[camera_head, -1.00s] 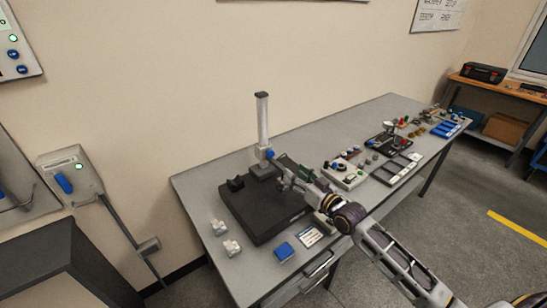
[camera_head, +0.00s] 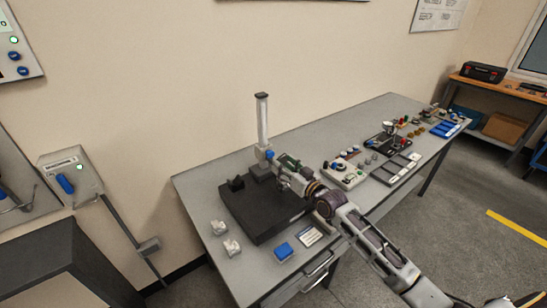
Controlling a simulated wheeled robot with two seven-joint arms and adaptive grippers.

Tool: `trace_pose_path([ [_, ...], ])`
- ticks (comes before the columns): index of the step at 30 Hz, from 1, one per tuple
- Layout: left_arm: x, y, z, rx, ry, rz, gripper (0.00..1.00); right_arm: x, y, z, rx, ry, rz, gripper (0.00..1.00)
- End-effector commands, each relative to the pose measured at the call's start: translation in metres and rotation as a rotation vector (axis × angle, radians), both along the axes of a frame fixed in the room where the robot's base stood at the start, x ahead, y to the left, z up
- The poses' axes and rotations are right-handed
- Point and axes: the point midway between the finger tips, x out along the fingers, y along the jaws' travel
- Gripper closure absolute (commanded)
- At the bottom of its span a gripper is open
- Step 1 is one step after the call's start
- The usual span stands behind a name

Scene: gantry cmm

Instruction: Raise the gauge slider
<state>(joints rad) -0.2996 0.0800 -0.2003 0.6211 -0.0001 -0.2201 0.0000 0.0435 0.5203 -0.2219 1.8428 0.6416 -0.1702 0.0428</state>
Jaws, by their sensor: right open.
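The height gauge has a tall pale column (camera_head: 262,122) with a dark cap, standing upright at the back of a black plate (camera_head: 250,218) on the bench. The gauge slider (camera_head: 264,162) is low on the column, near its foot, and has a blue part on its right side. My right gripper (camera_head: 279,173) is open, just right of and beside the slider. Its fingertips are small and partly hidden by my wrist, so I cannot tell whether they touch the slider. My left gripper is out of view.
A small black block (camera_head: 236,184) sits on the plate's left side. White blocks (camera_head: 232,247) and a blue block (camera_head: 284,251) lie at the bench's front left. A control box (camera_head: 342,175) and trays (camera_head: 396,168) stand to the right. Free room lies above the slider.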

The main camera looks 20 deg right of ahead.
Motion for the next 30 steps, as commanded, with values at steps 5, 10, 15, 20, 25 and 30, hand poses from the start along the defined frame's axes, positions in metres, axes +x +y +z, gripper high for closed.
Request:
trace_pose_path([
  [5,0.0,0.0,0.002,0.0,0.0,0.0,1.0,0.013,0.005,0.001,0.0,-0.001,0.001,0.5],
  [10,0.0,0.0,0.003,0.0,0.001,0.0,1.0,0.026,0.009,0.001,-0.001,0.0,0.0,0.5],
  [15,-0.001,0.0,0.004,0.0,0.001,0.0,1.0,0.038,0.014,0.001,-0.001,0.0,0.0,0.5],
  [20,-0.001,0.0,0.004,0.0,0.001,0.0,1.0,0.049,0.018,0.001,-0.001,-0.001,0.0,0.5],
  [25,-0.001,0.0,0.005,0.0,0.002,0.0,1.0,0.058,0.021,0.001,-0.001,-0.001,0.0,0.5],
  [30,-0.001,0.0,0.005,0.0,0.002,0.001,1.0,0.063,0.023,0.0,-0.001,0.0,0.0,0.5],
])
